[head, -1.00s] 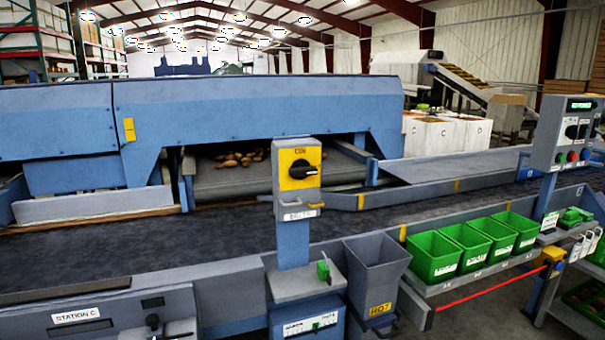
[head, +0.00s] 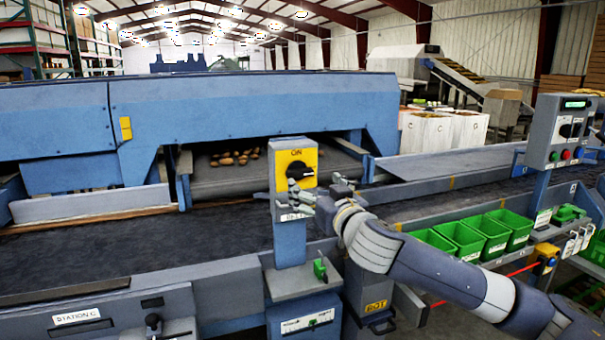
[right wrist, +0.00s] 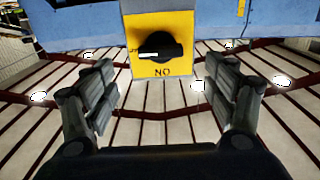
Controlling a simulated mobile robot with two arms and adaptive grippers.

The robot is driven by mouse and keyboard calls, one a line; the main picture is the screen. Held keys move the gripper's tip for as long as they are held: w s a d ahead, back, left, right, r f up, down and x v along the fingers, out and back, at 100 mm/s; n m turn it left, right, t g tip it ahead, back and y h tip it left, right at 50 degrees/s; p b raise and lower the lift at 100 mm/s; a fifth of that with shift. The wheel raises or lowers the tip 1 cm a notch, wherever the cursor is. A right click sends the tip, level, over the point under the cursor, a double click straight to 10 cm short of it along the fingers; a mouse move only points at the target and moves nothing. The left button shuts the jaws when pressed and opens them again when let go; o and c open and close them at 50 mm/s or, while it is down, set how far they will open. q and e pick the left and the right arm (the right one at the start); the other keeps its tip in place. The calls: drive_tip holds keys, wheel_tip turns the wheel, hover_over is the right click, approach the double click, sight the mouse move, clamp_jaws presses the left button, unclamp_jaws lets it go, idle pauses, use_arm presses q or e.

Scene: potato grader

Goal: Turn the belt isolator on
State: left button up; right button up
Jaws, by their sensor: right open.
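The belt isolator is a black rotary knob (head: 300,171) on a yellow plate (head: 284,160) marked ON at its top. The plate is on a grey box on a blue post. The knob's white mark lies horizontal, pointing right in the head view. In the right wrist view the plate (right wrist: 143,23) appears upside down, and the knob (right wrist: 160,51) lies ahead between the fingers. My right gripper (head: 316,190) is open and empty, just right of and below the knob, apparently apart from it. Its two fingers also show in the right wrist view (right wrist: 164,82). My left gripper is not in view.
A dark conveyor belt (head: 130,252) runs behind the post. A grey bin (head: 360,300) stands below my right arm. Green bins (head: 462,238) line a shelf at right. Another control box (head: 558,135) with buttons stands far right. A green-handled item (head: 320,269) sits at the post's foot.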

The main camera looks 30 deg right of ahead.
sight(302, 175)
drive_tip(key=p+x, duration=0.2)
drive_tip(key=x, duration=0.7)
drive_tip(key=shift+a+p, duration=0.1)
drive_tip(key=shift+p, duration=0.25)
drive_tip(key=shift+c, duration=0.3)
drive_tip(key=c, duration=1)
